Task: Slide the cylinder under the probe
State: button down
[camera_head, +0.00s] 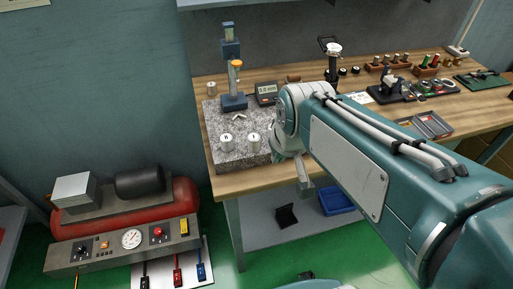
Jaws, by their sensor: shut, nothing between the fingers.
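Two short silvery cylinders, a left one (226,141) and a right one (254,140), stand upright near the front of a speckled granite plate (230,157). Each has a dark mark on it, too small to read surely. Behind them stands a blue gauge stand (231,75) with an orange-topped part (236,66) on its front. The probe tip is too small to make out. My gripper (306,188) is shut and empty, to the right of the plate by the bench's front edge. My arm hides part of it.
A small display (266,93) sits right of the stand. A small pale angled piece (239,117) lies on the plate between stand and cylinders. Another short cylinder (211,88) stands at the back left. Tools and a grey tray (426,125) fill the bench's right side.

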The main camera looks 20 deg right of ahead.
aim_at(256, 154)
jog(key=shift+n+g, duration=0.3)
jog(key=shift+g, duration=0.3)
jog(key=w+f, duration=0.3)
jog(key=f, duration=0.1)
jog(key=w+f, duration=0.3)
jog(key=f, duration=0.1)
jog(key=w+f, duration=0.4)
jog(key=f, duration=0.1)
jog(key=w, duration=0.3)
jog(key=shift+w+a+f, duration=0.15)
jog(key=shift+f, duration=0.15)
jog(key=shift+w, duration=0.5)
